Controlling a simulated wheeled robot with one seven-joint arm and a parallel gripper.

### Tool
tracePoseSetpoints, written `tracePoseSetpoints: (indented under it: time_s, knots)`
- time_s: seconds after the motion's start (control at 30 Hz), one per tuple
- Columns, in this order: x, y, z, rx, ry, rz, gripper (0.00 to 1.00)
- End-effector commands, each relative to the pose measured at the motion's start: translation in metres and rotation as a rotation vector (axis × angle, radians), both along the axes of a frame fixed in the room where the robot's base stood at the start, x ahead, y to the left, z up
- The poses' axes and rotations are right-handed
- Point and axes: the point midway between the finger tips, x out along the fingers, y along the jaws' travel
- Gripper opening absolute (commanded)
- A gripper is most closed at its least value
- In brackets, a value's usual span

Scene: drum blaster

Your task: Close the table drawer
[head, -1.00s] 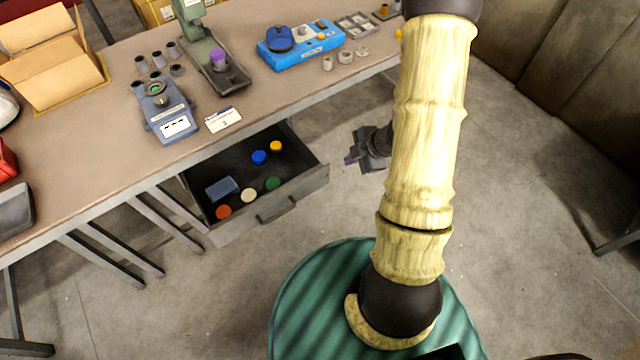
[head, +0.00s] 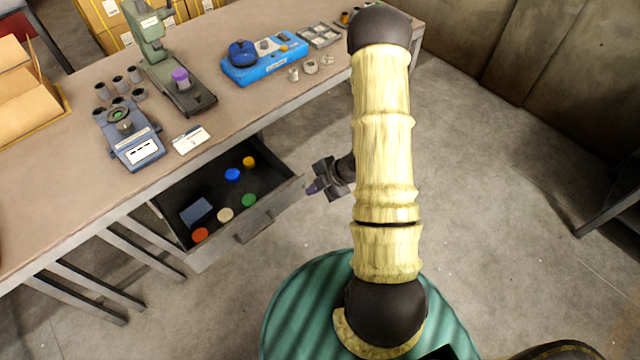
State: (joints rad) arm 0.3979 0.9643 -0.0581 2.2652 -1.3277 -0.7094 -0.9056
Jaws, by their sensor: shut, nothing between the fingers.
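The table drawer (head: 240,232) is pulled out from under the workbench's front edge. It holds a blue-grey box (head: 196,212) and several small discs in red, cream, green, blue and yellow. Its handle (head: 254,227) is on the outer front panel. My gripper (head: 313,188) is shut and empty, just right of the drawer's right front corner, with a small gap showing in this view. My arm hides part of the wrist behind it.
The workbench top (head: 75,190) carries a blue scale (head: 132,140), a green press (head: 175,75), a blue tray (head: 262,60) and small metal parts. Open concrete floor (head: 480,200) lies to the right. Table legs stand below left.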

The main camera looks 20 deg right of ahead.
Motion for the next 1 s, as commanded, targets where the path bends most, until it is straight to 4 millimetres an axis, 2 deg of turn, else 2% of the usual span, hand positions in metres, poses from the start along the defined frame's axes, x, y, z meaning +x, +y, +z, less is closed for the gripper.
tracePoseSetpoints:
  time_s: [0.1,0.27,0.33,0.5,1.0]
  knots:
    - [0.006,0.012,-0.019,0.002,0.003,0.003,0.00]
    - [0.017,0.026,-0.040,0.001,0.001,0.002,0.00]
    - [0.031,0.028,-0.034,0.000,-0.005,0.002,0.00]
    - [0.049,0.034,-0.035,0.001,-0.003,0.001,0.00]
    - [0.054,0.036,-0.036,0.000,-0.001,0.000,0.00]
